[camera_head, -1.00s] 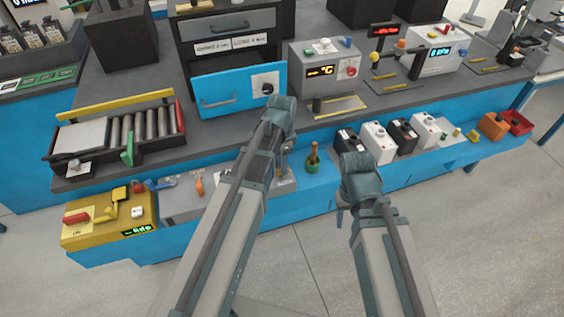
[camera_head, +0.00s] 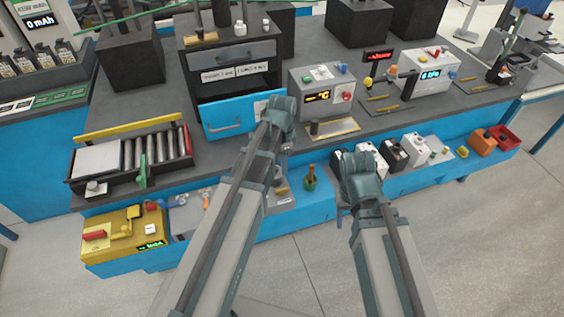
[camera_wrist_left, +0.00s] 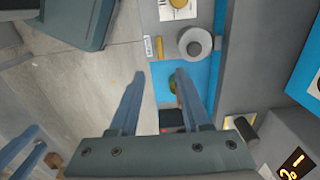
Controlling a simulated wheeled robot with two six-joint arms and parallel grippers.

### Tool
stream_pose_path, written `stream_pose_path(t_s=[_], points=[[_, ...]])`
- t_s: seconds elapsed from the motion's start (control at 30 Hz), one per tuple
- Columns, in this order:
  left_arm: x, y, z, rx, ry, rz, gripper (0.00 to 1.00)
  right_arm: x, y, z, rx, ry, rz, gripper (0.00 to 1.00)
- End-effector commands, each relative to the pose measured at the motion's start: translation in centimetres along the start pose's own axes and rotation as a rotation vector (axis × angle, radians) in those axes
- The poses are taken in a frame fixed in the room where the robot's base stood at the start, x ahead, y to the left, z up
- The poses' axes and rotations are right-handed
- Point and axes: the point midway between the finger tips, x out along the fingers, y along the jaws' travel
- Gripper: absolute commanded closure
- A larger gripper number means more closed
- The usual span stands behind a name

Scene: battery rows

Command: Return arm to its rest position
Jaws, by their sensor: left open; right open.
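My left arm reaches up the middle of the head view, with its wrist (camera_head: 280,115) in front of the blue drawer front. The left gripper's two fingers (camera_wrist_left: 160,75) show in the left wrist view, spread apart with nothing between them. Beyond them lie the floor, a blue bench edge and a small green and dark item. My right arm is beside it, its wrist (camera_head: 360,175) in front of the lower shelf. The right gripper (camera_head: 342,213) hangs below that wrist, mostly hidden by it. I see nothing held in it.
A blue drawer front (camera_head: 228,118) stands out from a dark cabinet. A roller tray (camera_head: 97,160), a yellow box (camera_head: 112,242) and a grey °C device (camera_head: 320,92) stand on the bench levels. Orange and red bins (camera_head: 482,143) are at right. The floor (camera_head: 420,225) at lower right is clear.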

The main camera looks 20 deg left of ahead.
Motion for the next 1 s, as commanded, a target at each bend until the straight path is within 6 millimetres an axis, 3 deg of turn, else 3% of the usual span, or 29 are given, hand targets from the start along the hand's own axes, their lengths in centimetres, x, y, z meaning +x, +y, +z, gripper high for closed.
stream_pose_path(t_s=[0.33,0.43,0.8,1.0], points=[[0.1,0.0,0.0,0.0,0.0,0.0,0.53,0.1,0.0,0.0,0.0,0.0,0.0,0.5],[0.1,1.1,-0.2,-0.024,-0.005,0.0,0.53,0.1,0.0,0.0,0.0,0.0,0.0,0.5],[0.0,14.8,-1.2,-0.471,-0.072,-0.041,0.53,0.1,0.0,0.0,0.0,0.0,0.0,0.5],[-0.1,18.3,-0.9,-0.63,-0.086,-0.068,0.53,0.1,0.0,0.0,0.0,0.0,0.0,0.5]])
